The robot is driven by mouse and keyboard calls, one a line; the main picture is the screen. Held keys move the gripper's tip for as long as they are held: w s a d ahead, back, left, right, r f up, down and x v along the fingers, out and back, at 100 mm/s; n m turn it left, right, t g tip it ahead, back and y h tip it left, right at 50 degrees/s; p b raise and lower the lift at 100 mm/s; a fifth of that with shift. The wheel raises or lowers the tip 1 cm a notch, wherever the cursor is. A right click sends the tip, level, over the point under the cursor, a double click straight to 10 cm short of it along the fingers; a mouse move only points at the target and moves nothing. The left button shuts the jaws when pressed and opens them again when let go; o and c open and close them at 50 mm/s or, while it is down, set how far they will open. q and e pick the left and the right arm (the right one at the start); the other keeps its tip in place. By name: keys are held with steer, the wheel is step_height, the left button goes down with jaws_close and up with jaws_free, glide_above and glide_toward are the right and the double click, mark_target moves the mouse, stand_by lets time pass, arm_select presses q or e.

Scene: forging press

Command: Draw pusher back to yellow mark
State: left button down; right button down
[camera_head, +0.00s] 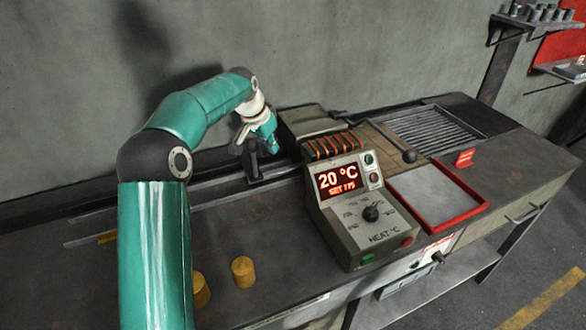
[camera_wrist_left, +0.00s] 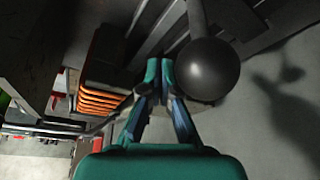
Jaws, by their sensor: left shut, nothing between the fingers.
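The pusher (camera_head: 251,165) is a dark upright piece on the rail, left of the heater. In the left wrist view its round dark knob (camera_wrist_left: 207,68) on a rod is large and close, just right of the fingertips. My left gripper (camera_head: 264,141) is at the pusher, partly hidden by its own wrist. In the left wrist view the gripper (camera_wrist_left: 158,72) is shut and empty, with its fingers beside the knob; I cannot tell whether they touch it. My right gripper is out of view.
The heater (camera_head: 350,200) shows 20 °C, and its orange coils (camera_wrist_left: 98,103) are left of the fingers in the wrist view. Two yellow cylinders (camera_head: 242,271) stand on the bench front. A red-rimmed tray (camera_head: 478,211) and a lever knob (camera_head: 409,156) are to the right.

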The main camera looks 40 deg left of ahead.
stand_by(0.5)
arm_select(q)
steer(key=s+a+f+b, duration=0.1)
steer(key=s+a+b, duration=0.2)
steer(key=s+a, duration=0.55)
steer(key=s+a+f+b, duration=0.1)
steer(key=s+a+b, duration=0.15)
steer(key=s, duration=1.15)
steer(key=s+a+f+b, duration=0.1)
steer(key=s+a+b, duration=0.2)
steer(key=s+a, duration=0.55)
steer(key=d+r+p, duration=0.3)
steer(key=r+p, duration=0.8)
steer(key=r, duration=0.2)
steer(key=shift+d+p, duration=0.25)
steer(key=shift+p, duration=0.05)
stand_by(1.3)
steer(key=shift+w, duration=0.15)
